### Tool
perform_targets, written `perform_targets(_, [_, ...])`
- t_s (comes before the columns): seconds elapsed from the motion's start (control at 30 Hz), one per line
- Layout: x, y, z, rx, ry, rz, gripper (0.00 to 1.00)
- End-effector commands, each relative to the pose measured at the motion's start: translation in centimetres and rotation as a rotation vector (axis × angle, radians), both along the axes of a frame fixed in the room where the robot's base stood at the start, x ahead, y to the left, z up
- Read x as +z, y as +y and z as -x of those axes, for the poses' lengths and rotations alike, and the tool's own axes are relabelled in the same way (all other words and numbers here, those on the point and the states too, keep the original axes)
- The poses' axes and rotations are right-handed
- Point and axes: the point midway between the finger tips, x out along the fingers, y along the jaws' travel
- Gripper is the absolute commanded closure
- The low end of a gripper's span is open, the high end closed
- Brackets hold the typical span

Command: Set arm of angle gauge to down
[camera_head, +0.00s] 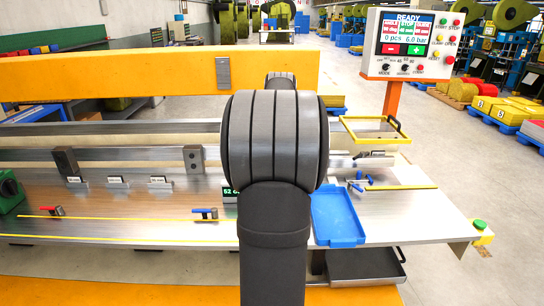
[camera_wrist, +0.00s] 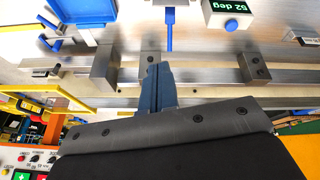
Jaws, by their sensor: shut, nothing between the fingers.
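The angle gauge's green readout (camera_wrist: 228,8) says 52 deg in the wrist view, on a grey box with a blue button. A slim blue bar (camera_wrist: 170,32) stands beside it, below a grey ridged part cut by the top edge; I cannot tell for sure that it is the gauge's arm. My gripper (camera_wrist: 157,68) is shut and empty, its fingertips near the blue bar's free end, apparently apart from it in the picture. In the head view the readout (camera_head: 230,192) is partly covered by my arm, which also hides my gripper.
Steel blocks (camera_wrist: 103,65) and (camera_wrist: 253,66) on a rail flank my gripper. A blue tray (camera_head: 337,215) and blue-handled clamp (camera_head: 358,182) lie to the right. A yellow beam (camera_head: 130,77) crosses behind. The control panel (camera_head: 410,45) stands back right.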

Motion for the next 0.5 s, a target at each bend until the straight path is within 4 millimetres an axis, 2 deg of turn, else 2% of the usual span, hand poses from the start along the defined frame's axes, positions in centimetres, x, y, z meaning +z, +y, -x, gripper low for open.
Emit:
perform_targets(0.1, [-2.2,-0.4,0.4,0.105,-0.045,0.197,1.0])
perform_targets(0.27, [-4.3,0.0,0.8,0.35,-0.133,0.509,1.0])
perform_targets(0.5, [-6.4,3.7,1.8,0.76,-0.251,0.837,1.0])
